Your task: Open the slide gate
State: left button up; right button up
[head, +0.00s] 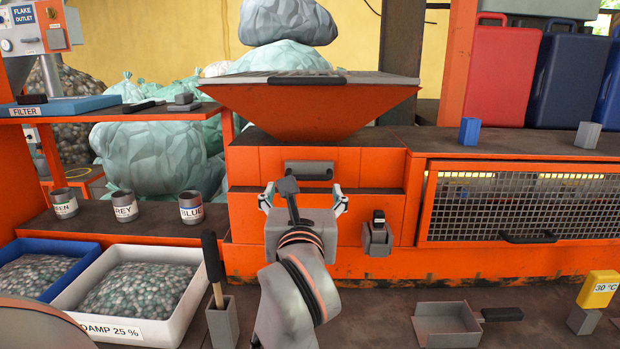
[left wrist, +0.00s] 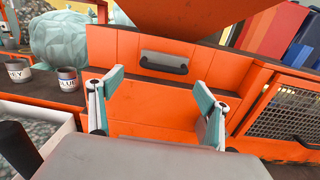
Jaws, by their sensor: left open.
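The slide gate looks to be the grey plate with a dark bar handle (head: 309,170) on the front of the orange machine, below the hopper. It also shows in the left wrist view, where its handle (left wrist: 164,66) lies beyond my fingertips. The plate sits flush against the orange front. My left gripper (head: 304,194) is in front of the machine, just below the handle in the head view. Its fingers (left wrist: 157,81) are spread wide, with nothing between them and apart from the handle. My right gripper is in neither view.
The orange hopper (head: 313,109) overhangs the plate. A grey holder with a black-topped piece (head: 378,238) is at the right. A mesh guard (head: 518,207) stands farther right. A white tray of flakes (head: 66,297), a dark-handled tool (head: 212,258) and labelled cups (head: 125,207) are at the left.

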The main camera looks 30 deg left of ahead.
aim_at(310, 178)
pick_arm(q)
jog(key=shift+w+d+h, duration=0.1)
jog(key=shift+w+h, duration=0.3)
jog(key=shift+w, duration=0.25)
jog(key=x, duration=0.6)
jog(key=shift+w, duration=0.3)
jog(key=c, duration=1.3)
